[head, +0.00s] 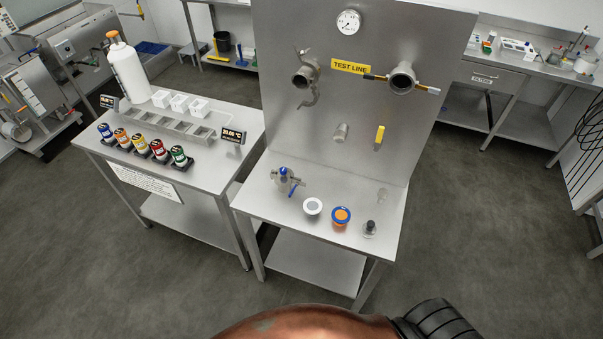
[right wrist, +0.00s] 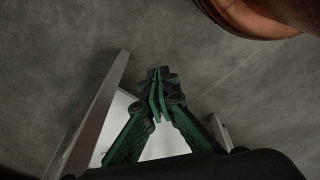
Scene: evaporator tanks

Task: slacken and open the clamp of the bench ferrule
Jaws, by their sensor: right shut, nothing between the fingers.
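The bench ferrule (head: 283,177) stands on the left part of the steel bench top (head: 258,202) in the head view. It is small and metallic, with a clamp around it and a blue handle (head: 293,189) at its right side. At this size I cannot tell how tight the clamp is. My right gripper (right wrist: 160,84) shows only in the right wrist view. Its green fingers meet at the tips, shut and empty, above the floor and a pale surface, away from the ferrule. My left gripper is not in view.
The upright test-line panel (head: 340,100) rises behind. A second table (head: 215,180) with coloured cans stands left, across a narrow gap.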

